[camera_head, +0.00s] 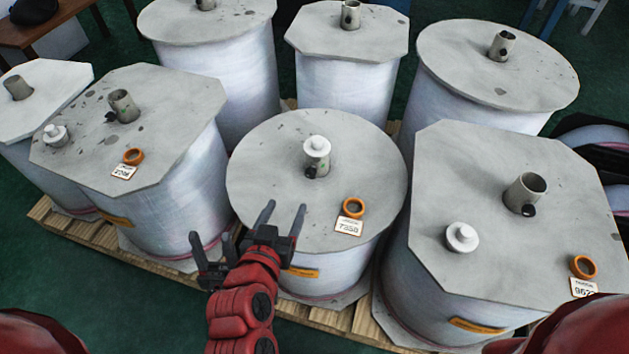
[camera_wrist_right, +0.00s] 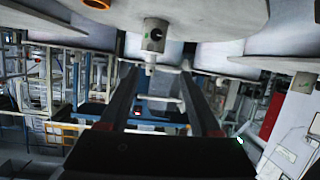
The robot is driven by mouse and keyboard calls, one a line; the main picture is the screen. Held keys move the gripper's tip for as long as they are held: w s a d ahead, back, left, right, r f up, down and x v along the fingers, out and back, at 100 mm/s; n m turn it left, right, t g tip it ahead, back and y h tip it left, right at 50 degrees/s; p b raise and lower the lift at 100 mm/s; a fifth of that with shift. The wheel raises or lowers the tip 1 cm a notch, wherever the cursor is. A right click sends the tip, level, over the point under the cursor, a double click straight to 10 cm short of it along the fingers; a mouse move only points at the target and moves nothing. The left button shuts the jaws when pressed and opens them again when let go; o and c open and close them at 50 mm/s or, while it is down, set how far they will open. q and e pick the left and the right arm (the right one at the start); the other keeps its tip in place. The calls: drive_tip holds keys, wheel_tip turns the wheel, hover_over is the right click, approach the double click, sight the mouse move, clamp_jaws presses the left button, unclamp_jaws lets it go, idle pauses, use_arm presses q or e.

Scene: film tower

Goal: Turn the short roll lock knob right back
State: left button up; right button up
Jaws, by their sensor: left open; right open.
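The front middle roll (camera_head: 262,165) has a round grey top plate and a grey core tube with a white cap (camera_head: 317,147) in it. A small dark lock knob (camera_head: 311,172) sits on the side of this tube. In the right wrist view the scene is upside down, and a dark knob (camera_wrist_right: 156,34) shows on a grey tube beyond the fingers. My right gripper (camera_head: 285,208) is open and empty over the near left edge of that plate, apart from the knob. My left gripper (camera_head: 211,241) is open and empty, lower and further left, partly hidden by the red arm.
The front left roll (camera_head: 165,95) and front right roll (camera_head: 480,170) stand close on either side, each with a loose white cap on top. More rolls stand behind. An orange ring (camera_head: 353,207) and number tag (camera_head: 349,227) lie on the middle plate. Wooden pallets (camera_head: 330,318) lie underneath.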

drive_tip(key=s, duration=0.1)
drive_tip(key=b, duration=0.2)
approach(310, 175)
drive_tip(key=shift+m+g, duration=0.3)
drive_tip(key=shift+m, duration=0.1)
drive_tip(key=x, duration=0.8)
drive_tip(key=shift+w+r, duration=0.1)
drive_tip(key=shift+w, duration=0.35)
clamp_jaws()
